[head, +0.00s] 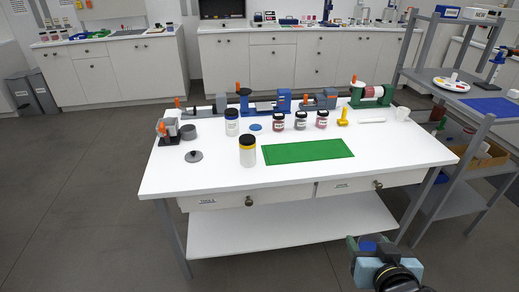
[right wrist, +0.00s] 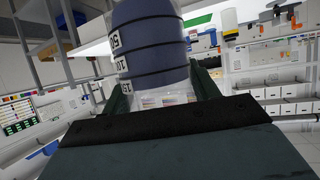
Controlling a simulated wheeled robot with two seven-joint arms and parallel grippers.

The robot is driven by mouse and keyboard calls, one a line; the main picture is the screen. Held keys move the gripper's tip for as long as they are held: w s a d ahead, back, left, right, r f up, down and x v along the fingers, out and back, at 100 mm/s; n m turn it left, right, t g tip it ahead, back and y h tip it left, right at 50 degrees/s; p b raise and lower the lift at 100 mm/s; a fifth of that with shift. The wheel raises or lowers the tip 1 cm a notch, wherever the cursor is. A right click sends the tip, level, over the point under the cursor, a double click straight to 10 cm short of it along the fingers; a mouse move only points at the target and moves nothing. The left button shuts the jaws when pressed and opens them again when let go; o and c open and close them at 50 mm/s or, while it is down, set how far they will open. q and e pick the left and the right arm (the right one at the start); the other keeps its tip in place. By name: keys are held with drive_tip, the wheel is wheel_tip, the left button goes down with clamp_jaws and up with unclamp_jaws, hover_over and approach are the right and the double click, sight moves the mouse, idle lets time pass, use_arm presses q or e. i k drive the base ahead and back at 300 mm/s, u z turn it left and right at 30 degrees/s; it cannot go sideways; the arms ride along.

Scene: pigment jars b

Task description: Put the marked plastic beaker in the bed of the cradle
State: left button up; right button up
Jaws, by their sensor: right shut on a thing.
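My right gripper (head: 370,248) is at the bottom right of the head view, in front of the table and apart from it. It is shut on the marked plastic beaker (right wrist: 150,45), which is clear with black marks and dark blue contents. Only a small blue part of the beaker (head: 368,246) shows in the head view. Several cradle-like stands are along the table's back: a blue one (head: 281,100), a grey-blue one (head: 320,101) and a green one (head: 384,101) with a reddish cylinder in it. I cannot tell which is the cradle. My left gripper is out of view.
The white table (head: 400,150) carries a green mat (head: 308,151), a yellow-banded jar (head: 247,152), several dark-lidded jars (head: 278,123) and a yellow item (head: 343,117). A grey shelf rack (head: 455,148) stands at the right. The table's front right is bare.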

sight(170, 131)
drive_tip(key=u, duration=0.3)
drive_tip(key=i, duration=1.65)
